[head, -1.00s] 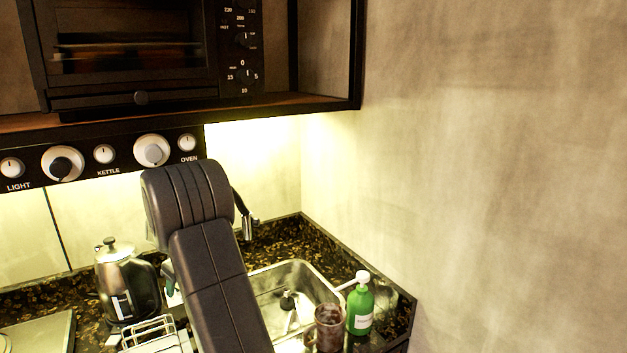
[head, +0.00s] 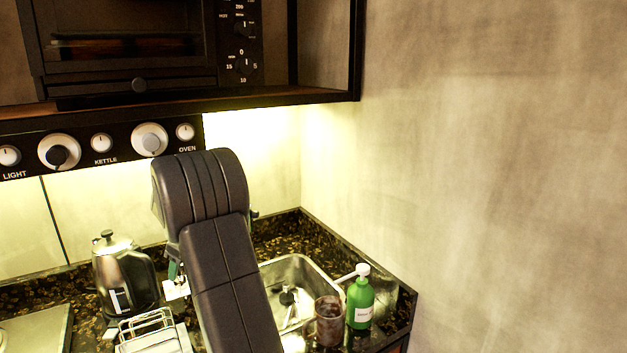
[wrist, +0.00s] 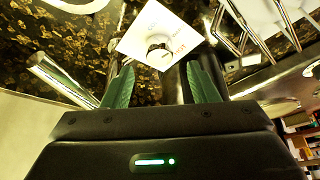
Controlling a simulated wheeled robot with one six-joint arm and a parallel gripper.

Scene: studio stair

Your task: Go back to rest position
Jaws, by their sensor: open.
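My arm rises through the middle of the head view, and its bulk hides most of my gripper. In the wrist view, my gripper (wrist: 163,80) has its two green fingers spread wide apart with nothing between them. The card's edge also shows beside my arm in the head view (head: 177,291).
A kettle (head: 122,275) and a wire rack (head: 150,326) stand left of my arm. A sink (head: 301,274), a brown mug (head: 329,322) and a green soap bottle (head: 360,303) are right. The oven shelf (head: 280,99) overhangs; the right wall (head: 480,180) is bare.

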